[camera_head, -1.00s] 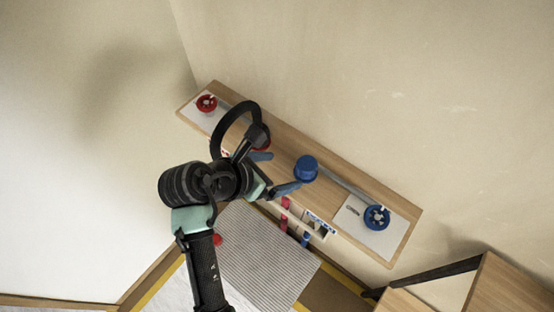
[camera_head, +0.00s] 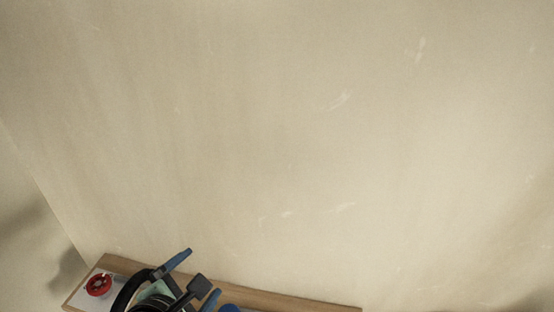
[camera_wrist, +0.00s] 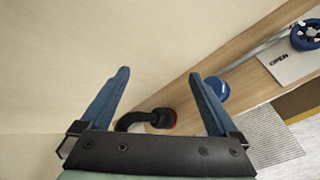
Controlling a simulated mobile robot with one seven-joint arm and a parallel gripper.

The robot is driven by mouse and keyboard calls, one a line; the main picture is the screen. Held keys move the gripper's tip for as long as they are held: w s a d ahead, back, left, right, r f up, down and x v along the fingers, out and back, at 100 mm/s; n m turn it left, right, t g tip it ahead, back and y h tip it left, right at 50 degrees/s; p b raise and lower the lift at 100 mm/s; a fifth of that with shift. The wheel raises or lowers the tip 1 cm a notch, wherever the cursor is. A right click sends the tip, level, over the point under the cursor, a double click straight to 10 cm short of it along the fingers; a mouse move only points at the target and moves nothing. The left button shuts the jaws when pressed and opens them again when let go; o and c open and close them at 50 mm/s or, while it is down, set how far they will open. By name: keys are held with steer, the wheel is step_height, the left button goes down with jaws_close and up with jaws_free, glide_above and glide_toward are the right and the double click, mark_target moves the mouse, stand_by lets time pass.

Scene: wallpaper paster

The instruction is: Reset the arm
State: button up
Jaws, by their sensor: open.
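My gripper (camera_head: 205,270) is at the bottom of the head view, with its two blue fingers spread and pointing to the upper right. In the wrist view my gripper (camera_wrist: 159,73) is open, with nothing between the fingertips but bare wall beyond. Most of my arm is out of the head view below.
A wooden shelf (camera_head: 285,301) runs along the wall (camera_head: 330,150). It carries a red wheel (camera_head: 98,284), a blue knob (camera_wrist: 216,88), a blue wheel (camera_wrist: 308,34) and an "OPEN" plate (camera_wrist: 290,66).

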steer(key=w+d+r+m+t+y+b, duration=0.1)
steer(key=w+d+r+m+t+b, duration=0.2)
steer(key=r+m, duration=0.45)
steer(key=w+d+r+m+t+y+b, duration=0.1)
steer(key=d+r+m+t, duration=0.3)
steer(key=r, duration=0.7)
steer(key=s+d+r+m+t+b, duration=0.2)
steer(key=s+r+m, duration=0.4)
steer(key=r, duration=0.3)
steer(key=s+d+r+m+t+b, duration=0.2)
steer(key=s+d+r+m+t, duration=0.3)
steer(key=r, duration=0.5)
steer(key=shift+s+d+m+t+h, duration=0.35)
steer(key=shift+s+m+t, duration=0.35)
steer(key=shift+m+t, duration=0.45)
steer(key=shift+a, duration=0.1)
